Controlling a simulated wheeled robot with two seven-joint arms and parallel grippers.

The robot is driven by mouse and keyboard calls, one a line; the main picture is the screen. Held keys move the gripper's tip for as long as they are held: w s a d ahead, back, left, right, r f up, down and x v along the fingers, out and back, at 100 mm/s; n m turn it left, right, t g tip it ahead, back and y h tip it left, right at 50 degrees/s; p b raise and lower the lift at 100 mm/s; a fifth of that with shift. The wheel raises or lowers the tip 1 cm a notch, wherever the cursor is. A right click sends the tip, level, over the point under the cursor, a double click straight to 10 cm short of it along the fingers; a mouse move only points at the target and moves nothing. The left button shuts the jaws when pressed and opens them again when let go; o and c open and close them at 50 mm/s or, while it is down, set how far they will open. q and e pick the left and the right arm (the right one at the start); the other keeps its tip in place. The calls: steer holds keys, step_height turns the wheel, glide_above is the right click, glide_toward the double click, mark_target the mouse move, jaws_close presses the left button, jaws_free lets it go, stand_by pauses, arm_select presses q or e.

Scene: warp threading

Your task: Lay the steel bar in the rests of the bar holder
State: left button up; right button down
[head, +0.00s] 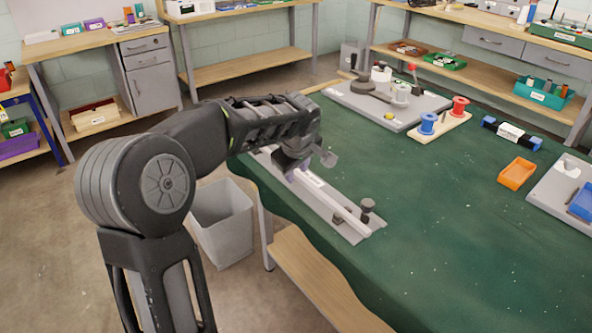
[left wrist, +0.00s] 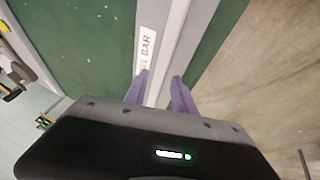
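A long pale bar (head: 345,215), which looks like the steel bar, lies along a grey base plate (head: 362,236) near the table's left edge. In the left wrist view the pale strip (left wrist: 182,45) runs between my fingers, beside a white label partly reading "EL BAR" (left wrist: 146,45). My left gripper (head: 299,172) is low over the plate's far half. Its purple fingers (left wrist: 160,82) stand apart over the strip; contact with it is unclear. I cannot identify the bar holder's rests for certain. My right gripper is out of view.
Two dark knobs (head: 367,205) stand at the plate's near end. Farther back are a grey board with round parts (head: 425,112), red and blue spools (head: 428,124) and an orange tray (head: 517,173). The green tabletop (head: 440,220) between is clear.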

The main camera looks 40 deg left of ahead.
arm_select(q)
steer(key=shift+o, duration=0.6)
steer(key=shift+s+f, duration=0.1)
steer(key=shift+f, duration=0.1)
steer(key=v, duration=0.8)
